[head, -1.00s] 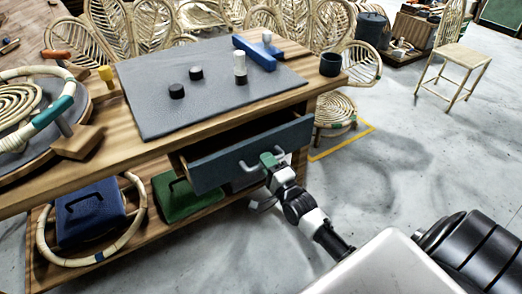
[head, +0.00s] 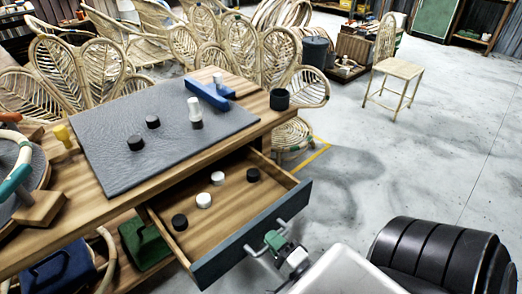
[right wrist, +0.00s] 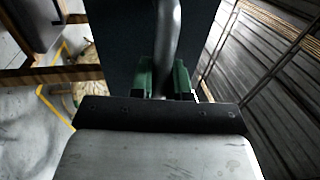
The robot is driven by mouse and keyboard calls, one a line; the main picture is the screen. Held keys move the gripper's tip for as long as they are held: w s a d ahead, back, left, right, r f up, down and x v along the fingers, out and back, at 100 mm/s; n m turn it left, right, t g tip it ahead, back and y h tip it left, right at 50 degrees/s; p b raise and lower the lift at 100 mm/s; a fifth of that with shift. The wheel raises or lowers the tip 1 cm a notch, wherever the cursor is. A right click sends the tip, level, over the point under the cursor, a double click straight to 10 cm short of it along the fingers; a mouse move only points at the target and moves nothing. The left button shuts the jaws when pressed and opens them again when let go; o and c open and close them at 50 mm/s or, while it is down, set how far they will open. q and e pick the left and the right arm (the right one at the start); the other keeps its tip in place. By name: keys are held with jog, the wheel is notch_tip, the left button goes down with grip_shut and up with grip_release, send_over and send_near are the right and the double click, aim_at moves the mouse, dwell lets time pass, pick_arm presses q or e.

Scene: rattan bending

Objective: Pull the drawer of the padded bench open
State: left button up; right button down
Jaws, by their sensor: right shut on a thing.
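The padded bench has a grey pad (head: 155,128) on its wooden top. Its drawer (head: 225,205) stands well out from the bench, with a dark blue-grey front (head: 240,240). Several black and white round pieces lie inside. My right gripper (head: 273,240) is at the metal bar handle (head: 283,228) on the drawer front. In the right wrist view its green fingers (right wrist: 163,82) are shut around the handle bar (right wrist: 167,40). My left gripper is in neither view.
On the bench top are a blue holder (head: 208,95), a dark cup (head: 279,99) and several round pieces. A blue case (head: 60,272) and a green case (head: 145,243) sit below. Rattan chairs stand behind.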

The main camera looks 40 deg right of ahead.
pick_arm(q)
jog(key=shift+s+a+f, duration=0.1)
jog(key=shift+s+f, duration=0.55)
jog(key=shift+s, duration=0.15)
pick_arm(e)
jog(key=shift+s, duration=1.15)
jog(key=c, duration=1.1)
grip_release()
jog(key=shift+s, duration=0.1)
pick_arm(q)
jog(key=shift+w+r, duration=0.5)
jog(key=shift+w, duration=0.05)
pick_arm(e)
jog(key=s+f, duration=0.2)
jog(key=s, duration=0.8)
jog(key=shift+s, duration=0.25)
